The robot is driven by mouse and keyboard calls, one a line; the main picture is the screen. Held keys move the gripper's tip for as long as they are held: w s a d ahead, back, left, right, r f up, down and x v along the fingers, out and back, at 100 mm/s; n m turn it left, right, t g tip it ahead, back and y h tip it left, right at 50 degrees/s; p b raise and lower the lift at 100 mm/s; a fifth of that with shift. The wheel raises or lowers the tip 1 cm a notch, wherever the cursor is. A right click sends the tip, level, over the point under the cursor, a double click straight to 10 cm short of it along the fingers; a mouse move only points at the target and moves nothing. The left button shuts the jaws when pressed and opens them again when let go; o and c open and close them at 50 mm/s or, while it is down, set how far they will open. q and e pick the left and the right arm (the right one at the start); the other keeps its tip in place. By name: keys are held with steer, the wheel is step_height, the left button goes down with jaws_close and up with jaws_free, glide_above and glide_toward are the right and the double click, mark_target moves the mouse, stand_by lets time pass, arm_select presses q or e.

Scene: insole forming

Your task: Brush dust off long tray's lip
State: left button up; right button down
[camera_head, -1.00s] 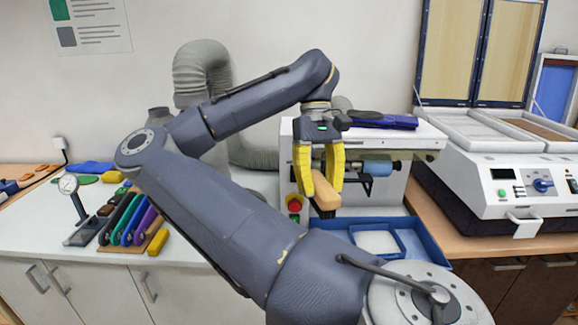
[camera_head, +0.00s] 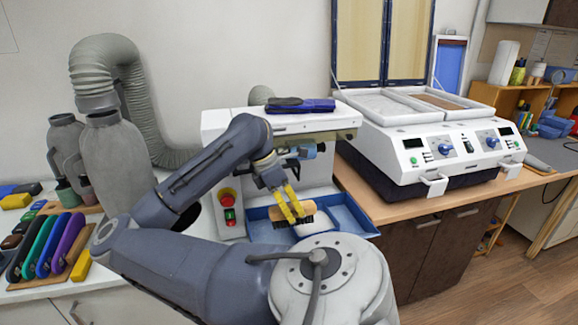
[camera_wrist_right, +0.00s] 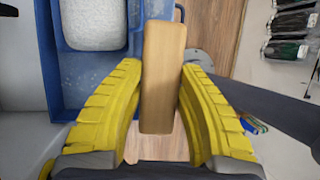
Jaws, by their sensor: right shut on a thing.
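My right gripper (camera_head: 293,213) has yellow ribbed fingers and is shut on a brush (camera_head: 307,208) with a wooden back and dark bristles. In the wrist view the brush's wooden back (camera_wrist_right: 163,75) sits between the two fingers (camera_wrist_right: 160,85). A long blue tray (camera_head: 347,217) lies in front of the grinding machine, with the brush over or at its front part. The wrist view shows pale dust specks on the tray (camera_wrist_right: 95,68) beside a white pad (camera_wrist_right: 95,22). Whether the bristles touch the lip cannot be told. My left gripper is not in view.
The grinding machine (camera_head: 222,125) stands behind the tray, with red and green buttons on its front. A white forming press (camera_head: 430,150) stands on the right bench. Coloured handled tools (camera_head: 45,245) lie at left. The wooden bench front (camera_head: 385,207) right of the tray is clear.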

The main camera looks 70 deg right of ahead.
steer(key=shift+f, duration=3.9)
steer(key=shift+f, duration=0.9)
steer(key=shift+s+d+r, duration=0.1)
steer(key=shift+s+d, duration=0.3)
steer(key=shift+s, duration=0.25)
steer(key=shift+s+d, duration=0.4)
steer(key=shift+s, duration=0.25)
steer(key=shift+s+d, duration=1.05)
steer(key=shift+s, duration=0.65)
steer(key=shift+s+d, duration=1.05)
steer(key=shift+s, duration=0.65)
steer(key=shift+s+d, duration=1.05)
steer(key=shift+s, duration=0.65)
steer(key=shift+w, duration=0.15)
steer(key=shift+w+a+f, duration=0.1)
steer(key=shift+w+a, duration=0.45)
steer(key=shift+w, duration=0.3)
steer(key=shift+w+a+f, duration=0.1)
steer(key=shift+w+a, duration=0.4)
steer(key=shift+w, duration=0.3)
steer(key=shift+w+a, duration=0.55)
steer(key=shift+w, duration=0.3)
steer(key=shift+w, duration=0.1)
